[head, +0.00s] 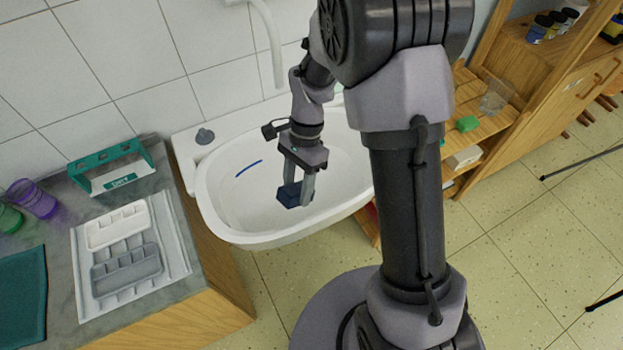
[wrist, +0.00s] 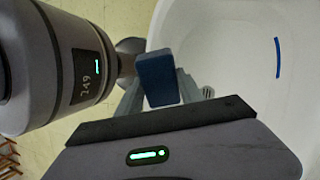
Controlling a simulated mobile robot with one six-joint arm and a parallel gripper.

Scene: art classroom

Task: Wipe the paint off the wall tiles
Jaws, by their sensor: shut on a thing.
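My gripper (head: 296,193) points down over the white sink basin (head: 225,205) and is shut on a dark blue block (head: 289,196), which looks like a sponge. The block (wrist: 157,80) also shows between the fingers in the wrist view. A short blue paint stroke (head: 249,168) lies on the inner side of the basin, left of my gripper; it also shows at the right in the wrist view (wrist: 278,57). The block is apart from the stroke. The white wall tiles (head: 130,50) behind look clean where visible. My arm hides part of the wall and basin.
A faucet spout (head: 270,45) hangs above the basin's back. A counter at the left holds a green rack (head: 110,168), a grey palette (head: 126,270), a white palette (head: 117,226) and cups (head: 35,201). Wooden shelves (head: 535,75) stand at the right.

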